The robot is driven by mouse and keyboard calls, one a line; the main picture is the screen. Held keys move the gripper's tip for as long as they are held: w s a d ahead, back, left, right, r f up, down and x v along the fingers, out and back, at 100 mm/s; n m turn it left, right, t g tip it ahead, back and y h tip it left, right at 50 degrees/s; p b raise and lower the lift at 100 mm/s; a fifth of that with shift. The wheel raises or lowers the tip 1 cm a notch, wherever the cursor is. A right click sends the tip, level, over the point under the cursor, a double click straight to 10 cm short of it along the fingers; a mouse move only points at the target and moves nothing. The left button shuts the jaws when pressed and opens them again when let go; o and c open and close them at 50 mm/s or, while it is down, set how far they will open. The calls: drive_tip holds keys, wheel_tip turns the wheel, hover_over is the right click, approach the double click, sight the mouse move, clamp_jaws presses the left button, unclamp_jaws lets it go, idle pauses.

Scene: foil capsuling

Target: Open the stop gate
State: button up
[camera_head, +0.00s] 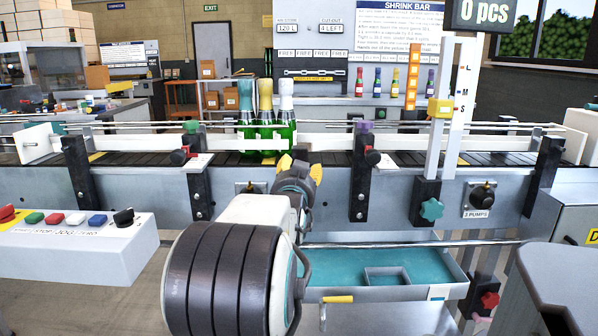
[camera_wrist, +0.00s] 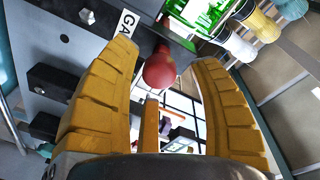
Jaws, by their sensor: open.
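My gripper (camera_head: 301,170) is open in front of the conveyor, just right of the bottles. In the wrist view its two yellow fingers (camera_wrist: 163,88) stand apart, on either side of a red ball knob (camera_wrist: 160,69). A gap shows between the knob and the right finger; I cannot tell whether the left one touches it. A white label (camera_wrist: 127,25) reading "GA", partly cut off, sits beside the knob. In the head view red knobs show at the left post (camera_head: 179,157) and right post (camera_head: 372,157); I cannot surely match either to the wrist view.
Three green bottles (camera_head: 264,135) with teal, yellow and white tops stand on the conveyor (camera_head: 330,158) behind my gripper. A teal tray (camera_head: 330,262) lies below at right. A button panel (camera_head: 75,243) is at left. A white upright (camera_head: 438,140) rises at right.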

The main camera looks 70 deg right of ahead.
drive_tip(key=shift+x, duration=0.85)
drive_tip(key=shift+c, duration=0.4)
clamp_jaws()
